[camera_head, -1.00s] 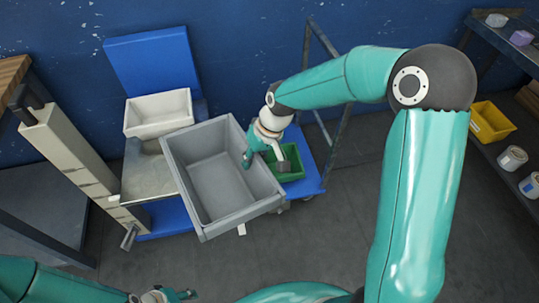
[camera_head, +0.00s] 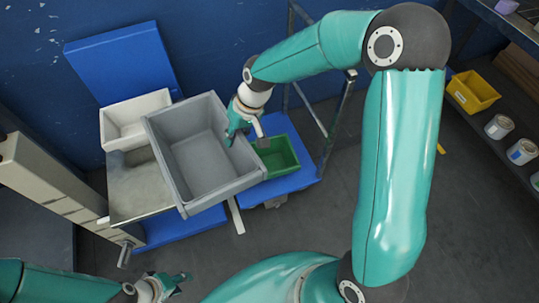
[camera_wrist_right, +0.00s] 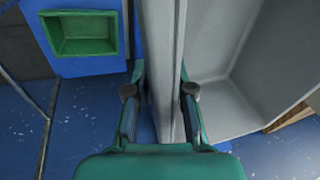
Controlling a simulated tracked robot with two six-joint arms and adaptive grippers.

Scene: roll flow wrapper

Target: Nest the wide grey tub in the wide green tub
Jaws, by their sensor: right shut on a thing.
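The wide grey tub (camera_head: 203,165) hangs in the air, open side up, over the scale plate and the left part of the blue cart in the head view. My right gripper (camera_head: 245,134) is shut on the tub's right wall. In the right wrist view, its fingers (camera_wrist_right: 160,105) pinch the grey tub's wall (camera_wrist_right: 172,60) from both sides. The green tub (camera_head: 279,157) sits on the blue cart just right of the grey tub and looks empty; it also shows in the wrist view (camera_wrist_right: 80,34). My left gripper (camera_head: 177,284) is low in the head view, away from both tubs; its finger opening is unclear.
A white tub (camera_head: 135,121) stands behind the scale plate (camera_head: 140,190). The blue cart (camera_head: 293,181) has a metal handle frame (camera_head: 332,128) on its right. A shelf at right holds a yellow bin (camera_head: 472,92) and cans (camera_head: 498,127). The floor in front is clear.

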